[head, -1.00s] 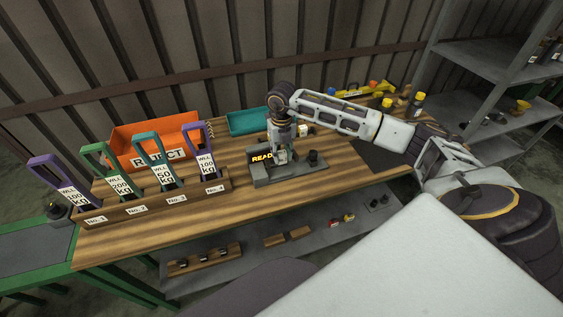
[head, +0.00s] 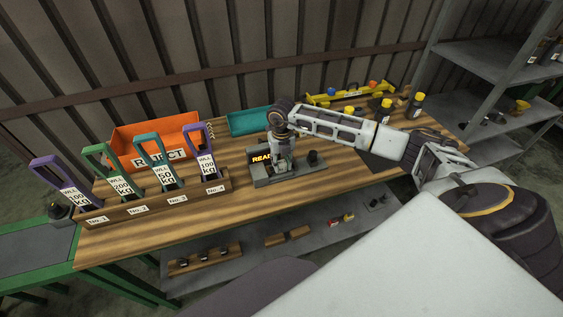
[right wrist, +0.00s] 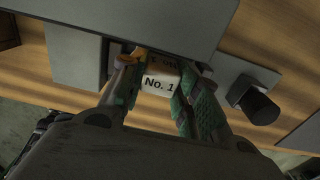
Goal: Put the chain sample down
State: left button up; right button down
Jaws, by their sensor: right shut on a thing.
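My right gripper (head: 281,164) points down over the grey test device (head: 297,176) with the lit display, in the middle of the bench. In the right wrist view its green-padded fingers (right wrist: 158,88) are shut on the chain sample, which shows as a white tag marked "No. 1" (right wrist: 158,83) with an orange part above it. The sample is at the device's plate; whether it touches is hidden. The rest of the sample is covered by the fingers and the device's upper part. My left gripper is out of view.
A wooden rack (head: 150,207) with several coloured, labelled slings stands at the left. Behind it are the orange REJECT bin (head: 155,133) and a teal tray (head: 248,121). A dark knob (head: 314,158) rises at the device's right.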

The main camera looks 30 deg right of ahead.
aim_at(282, 162)
jog(key=shift+f, duration=0.15)
jog(key=c, duration=1.1)
grip_release()
jog(key=shift+o, duration=0.2)
notch_tip(282, 162, up, 12)
jog(key=b, duration=0.1)
jog(key=shift+s, duration=0.1)
dwell(0.5)
